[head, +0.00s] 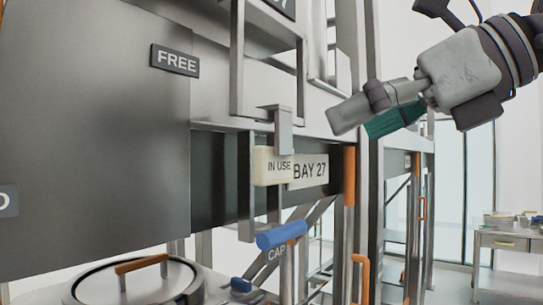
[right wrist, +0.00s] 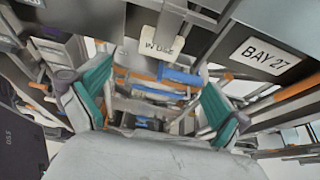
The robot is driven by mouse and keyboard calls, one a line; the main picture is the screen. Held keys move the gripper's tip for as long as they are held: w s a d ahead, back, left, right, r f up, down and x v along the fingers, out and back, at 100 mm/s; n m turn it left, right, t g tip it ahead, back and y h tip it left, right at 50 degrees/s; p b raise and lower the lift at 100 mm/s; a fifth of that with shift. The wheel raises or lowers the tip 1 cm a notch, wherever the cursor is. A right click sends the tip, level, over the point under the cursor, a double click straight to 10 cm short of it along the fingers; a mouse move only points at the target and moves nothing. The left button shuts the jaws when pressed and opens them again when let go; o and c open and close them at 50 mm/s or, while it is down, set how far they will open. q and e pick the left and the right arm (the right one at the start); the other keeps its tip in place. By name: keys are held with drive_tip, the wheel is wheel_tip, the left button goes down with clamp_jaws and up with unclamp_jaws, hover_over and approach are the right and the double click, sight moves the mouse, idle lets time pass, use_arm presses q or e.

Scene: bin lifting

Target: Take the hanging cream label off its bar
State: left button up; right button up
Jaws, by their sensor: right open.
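The cream label (head: 268,165) reads "IN USE" and hangs upright below a grey metal hook (head: 283,130) at a horizontal bar (head: 232,124). It partly overlaps the "BAY 27" plate beside it. My right gripper (head: 362,118) is to the right of the label and a little higher, apart from it. Its teal-padded fingers are spread and empty. In the right wrist view, the label (right wrist: 163,42) shows ahead, above the gap between the fingers (right wrist: 158,105). My left gripper is not in view.
The "BAY 27" plate (head: 310,170) is fixed right of the label. A blue handle (head: 281,235) and an orange-topped upright (head: 349,177) stand below and right. A large dark panel with a "FREE" sign (head: 175,61) fills the left. A side table (head: 508,240) is far right.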

sight(280, 166)
drive_tip(key=p+x, duration=0.1)
drive_tip(key=x, duration=0.5)
drive_tip(key=shift+w+a, duration=0.1)
drive_tip(key=shift+w+a+f+p, duration=0.15)
drive_tip(key=shift+w+a+p, duration=0.05)
drive_tip(key=shift+a+p, duration=0.2)
drive_tip(key=p+x, duration=0.2)
drive_tip(key=x, duration=0.2)
drive_tip(key=shift+w+f, duration=0.15)
drive_tip(key=shift+a+f, duration=0.1)
drive_tip(key=shift+a, duration=0.05)
drive_tip(key=shift+c, duration=1.2)
drive_tip(key=c, duration=0.8)
